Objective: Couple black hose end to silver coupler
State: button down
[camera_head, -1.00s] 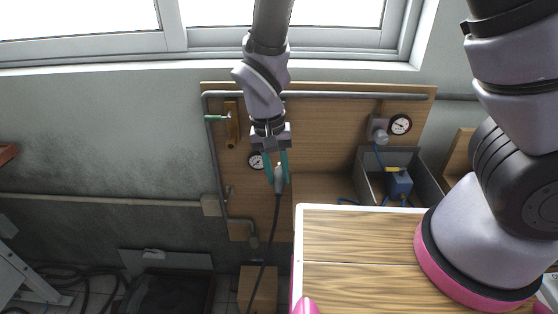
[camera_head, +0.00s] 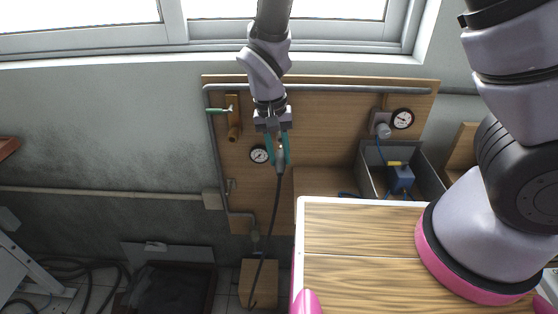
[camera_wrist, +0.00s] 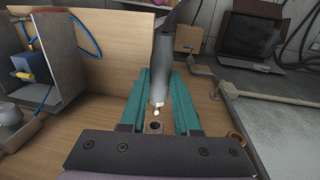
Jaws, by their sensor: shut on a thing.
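My gripper (camera_head: 280,163) is in front of the wooden wall panel, its teal fingers pointing down, shut on the black hose end (camera_wrist: 162,75). In the wrist view the hose end is a grey sleeve between the fingers, with a small bright tip. A small round fitting with a dark bore (camera_wrist: 155,127) shows just below that tip in the picture; a gap seems to show between them. I cannot tell for sure whether this fitting is the silver coupler. In the head view my gripper hides that spot. The black hose (camera_head: 271,220) hangs down from my gripper.
The wooden panel (camera_head: 330,130) carries a grey pipe, a green-handled valve (camera_head: 218,111), a gauge (camera_head: 259,155) and a regulator (camera_head: 383,130). A grey box (camera_head: 372,181) with a blue part stands right. A wood-topped table (camera_head: 360,240) is in front.

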aim_at(281, 148)
jog(key=shift+w, duration=0.55)
jog(key=shift+w+a, duration=0.15)
jog(key=shift+w, duration=1.55)
dwell(1.0)
jog(key=c, duration=0.6)
grip_release()
jog(key=shift+o, duration=0.2)
notch_tip(281, 148, up, 11)
jog(key=a, duration=0.1)
jog(key=shift+a+f, duration=0.15)
jog(key=shift+a, duration=0.05)
